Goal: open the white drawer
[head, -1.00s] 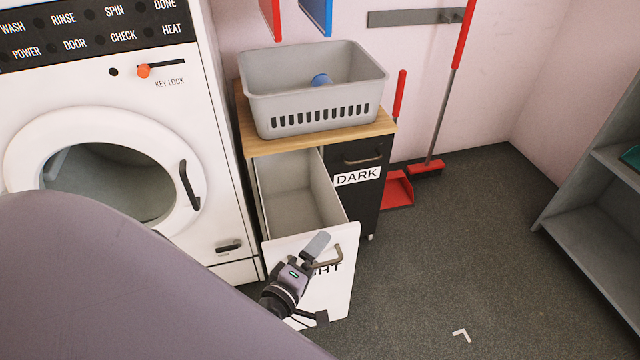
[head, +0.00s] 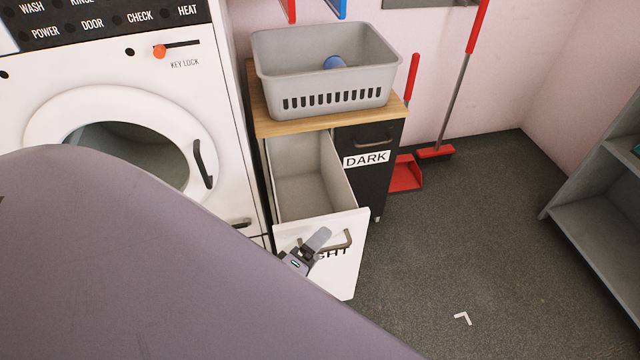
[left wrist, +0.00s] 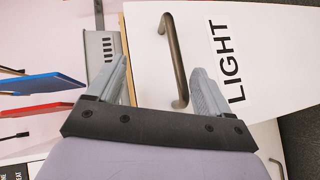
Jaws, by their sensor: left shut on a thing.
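The white drawer (head: 345,278), marked LIGHT, stands well pulled out from the cabinet, and its pale empty inside shows from above. Its grey bar handle (head: 347,241) is on the front; in the left wrist view the handle (left wrist: 177,65) lies between my fingers. My right gripper is not in view.
A black DARK drawer (head: 370,180) is beside it, shut. A grey basket (head: 325,85) with a blue item stands on the wooden top. The washing machine (head: 225,130) is at left, a red dustpan (head: 405,175) and grey shelf (head: 595,210) at right. Floor (head: 470,250) between is clear.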

